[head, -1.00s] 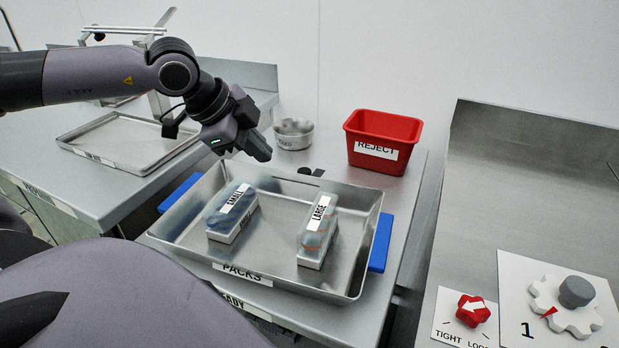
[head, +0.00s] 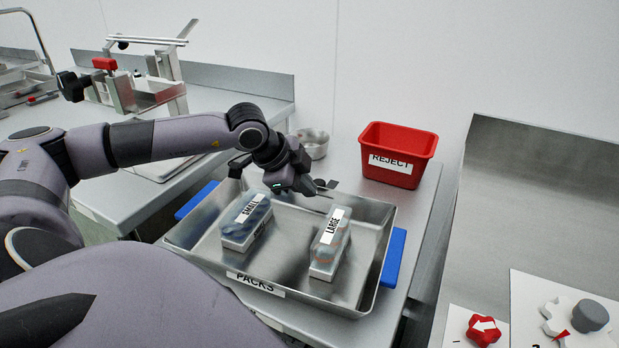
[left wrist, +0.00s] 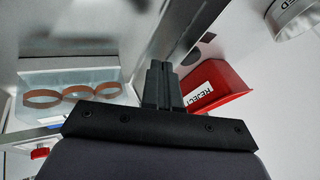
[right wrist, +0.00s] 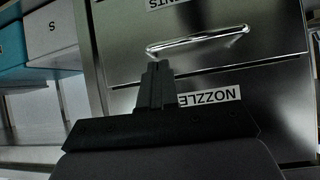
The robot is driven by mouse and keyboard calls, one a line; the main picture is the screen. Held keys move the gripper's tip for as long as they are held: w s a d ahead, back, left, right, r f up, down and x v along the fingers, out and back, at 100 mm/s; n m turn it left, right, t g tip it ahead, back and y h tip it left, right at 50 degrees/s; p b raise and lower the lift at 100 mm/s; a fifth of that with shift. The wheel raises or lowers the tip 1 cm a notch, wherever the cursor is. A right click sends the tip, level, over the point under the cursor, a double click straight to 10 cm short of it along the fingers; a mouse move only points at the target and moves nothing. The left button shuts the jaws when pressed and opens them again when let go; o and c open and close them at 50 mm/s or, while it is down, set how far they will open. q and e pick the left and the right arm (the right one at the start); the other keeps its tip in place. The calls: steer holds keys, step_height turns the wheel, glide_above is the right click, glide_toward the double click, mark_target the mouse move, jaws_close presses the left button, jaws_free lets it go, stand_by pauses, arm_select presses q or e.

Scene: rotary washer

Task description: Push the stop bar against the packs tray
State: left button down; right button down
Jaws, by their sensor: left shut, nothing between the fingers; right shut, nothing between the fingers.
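The metal packs tray (head: 215,262) sits on the bench and holds a small pack (head: 246,222) and a large pack (head: 331,244). My left gripper (head: 308,189) is shut and empty at the tray's far rim, close beside that fitting. Contact is unclear. In the left wrist view its fingers (left wrist: 160,84) point toward a metal edge. My right gripper (right wrist: 156,84) is shut, in front of a drawer labelled NOZZLE.
A red reject bin (head: 397,154) and a metal bowl (head: 313,143) stand behind the tray. Blue pieces (head: 393,258) show at the tray's sides. A metal fixture (head: 135,92) stands on the left bench. A drawer handle (right wrist: 198,40) is near my right gripper.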

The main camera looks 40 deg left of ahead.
arm_select(q)
steer(key=shift+w+a+f, duration=0.1)
steer(key=shift+w+a, duration=0.15)
steer(key=shift+w, duration=0.25)
steer(key=shift+w+a+f, duration=0.1)
steer(key=shift+w+a, duration=0.1)
steer(key=shift+w, duration=0.25)
steer(key=shift+w+a, duration=0.1)
steer(key=shift+w, duration=0.05)
steer(key=shift+w+f, duration=0.1)
steer(key=shift+w+a+b, duration=0.15)
steer(key=shift+w+b, duration=0.15)
steer(key=shift+b, duration=0.05)
